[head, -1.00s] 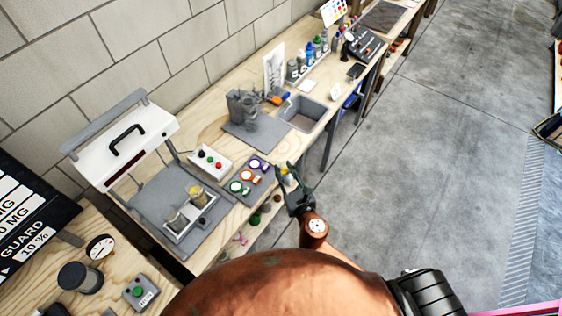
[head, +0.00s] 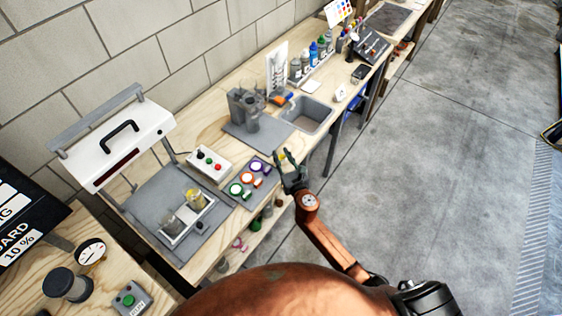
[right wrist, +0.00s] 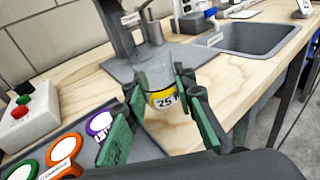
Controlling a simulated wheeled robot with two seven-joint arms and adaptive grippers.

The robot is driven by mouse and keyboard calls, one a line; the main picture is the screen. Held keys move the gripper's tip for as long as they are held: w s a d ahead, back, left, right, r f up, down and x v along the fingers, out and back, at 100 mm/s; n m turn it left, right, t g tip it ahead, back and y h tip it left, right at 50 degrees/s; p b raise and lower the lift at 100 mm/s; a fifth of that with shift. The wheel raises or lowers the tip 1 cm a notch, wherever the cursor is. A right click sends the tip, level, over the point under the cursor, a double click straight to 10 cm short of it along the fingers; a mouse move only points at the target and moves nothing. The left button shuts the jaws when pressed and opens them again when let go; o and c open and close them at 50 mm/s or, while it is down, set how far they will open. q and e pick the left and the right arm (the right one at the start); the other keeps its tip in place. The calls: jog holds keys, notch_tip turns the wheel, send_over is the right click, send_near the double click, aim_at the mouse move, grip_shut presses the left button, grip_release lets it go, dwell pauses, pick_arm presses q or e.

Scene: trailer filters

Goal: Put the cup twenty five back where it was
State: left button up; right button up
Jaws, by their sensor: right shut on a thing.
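My right gripper (head: 290,166) is shut on cup twenty five, a small cup with a yellow band and a white label. In the right wrist view the cup (right wrist: 164,98) sits between the green-padded fingers of the gripper (right wrist: 162,88), with "25" readable on it. The gripper is at the front edge of the bench, right of the mat with coloured rings and in front of the sink. Whether the cup touches the bench cannot be told. My left gripper is not in view.
The grey mat (head: 226,195) holds purple, orange and green ringed items. A button box (head: 209,164) stands behind it. A white machine (head: 124,143) has two cups in its tray. A grey apparatus (head: 246,108) and a sink (head: 310,113) lie beyond.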

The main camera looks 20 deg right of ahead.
aim_at(282, 160)
jog(key=f+b, duration=0.2)
jog(key=f, duration=0.2)
jog(key=shift+w+b, duration=0.3)
jog(key=shift+b, duration=0.1)
jog(key=shift+r, duration=0.15)
jog(key=o, duration=0.9)
jog(key=shift+f, duration=0.2)
jog(key=shift+c, duration=0.2)
jog(key=shift+r, duration=0.15)
